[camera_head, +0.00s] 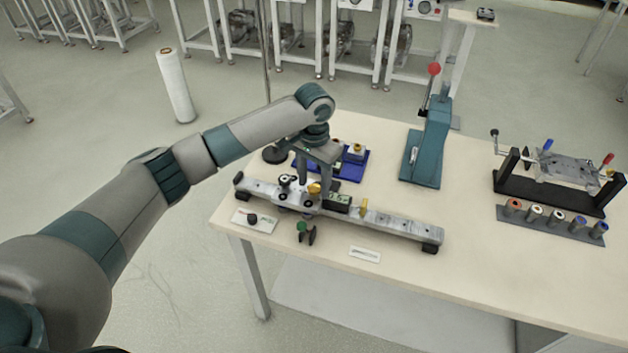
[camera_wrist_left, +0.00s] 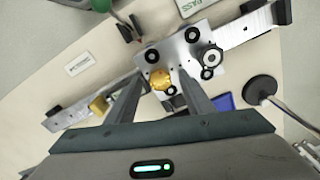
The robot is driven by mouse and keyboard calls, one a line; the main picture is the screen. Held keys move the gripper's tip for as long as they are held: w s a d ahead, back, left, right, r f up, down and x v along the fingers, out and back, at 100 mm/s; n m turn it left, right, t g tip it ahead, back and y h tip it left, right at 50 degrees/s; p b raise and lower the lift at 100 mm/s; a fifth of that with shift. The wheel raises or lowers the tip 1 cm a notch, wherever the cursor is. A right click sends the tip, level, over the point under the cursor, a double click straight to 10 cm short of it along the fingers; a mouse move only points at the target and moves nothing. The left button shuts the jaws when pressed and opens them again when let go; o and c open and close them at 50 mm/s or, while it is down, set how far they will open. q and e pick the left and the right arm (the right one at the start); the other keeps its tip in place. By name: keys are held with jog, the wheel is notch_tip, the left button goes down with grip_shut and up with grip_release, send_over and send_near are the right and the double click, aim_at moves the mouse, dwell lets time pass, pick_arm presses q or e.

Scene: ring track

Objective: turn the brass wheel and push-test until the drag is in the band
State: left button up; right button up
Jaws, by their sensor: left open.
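The brass wheel (camera_head: 315,189) sits on a metal carriage plate (camera_head: 286,196) on the long grey rail (camera_head: 398,223). My left gripper (camera_head: 314,188) points down over the carriage. In the left wrist view its open fingers (camera_wrist_left: 160,76) stand either side of the brass wheel (camera_wrist_left: 161,80). A gap shows between wheel and fingers, and I cannot tell whether either touches. A small display (camera_head: 338,204) with green digits stands beside the carriage; I cannot read it surely. A yellow block (camera_head: 364,208) is farther right on the rail. My right gripper is out of view.
A green-knobbed part (camera_head: 302,228) stands in front of the rail, near a small plate with a black knob (camera_head: 252,218). A blue tray (camera_head: 354,165) lies behind. A teal press (camera_head: 430,145) and a black stand (camera_head: 550,190) are right. The front right tabletop is clear.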

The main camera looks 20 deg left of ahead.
pick_arm(q)
jog(key=c, duration=1.1)
jog(key=shift+o, duration=0.2)
jog(key=shift+r+m+p, duration=0.2)
jog(key=shift+m+p, duration=1)
jog(key=m+p, duration=0.1)
jog(key=m, duration=0.1)
jog(key=shift+m+p, duration=0.3)
jog(key=shift+p, duration=0.05)
jog(key=shift+f+m, duration=0.1)
jog(key=shift+m, duration=0.5)
jog(key=shift+w, duration=0.1)
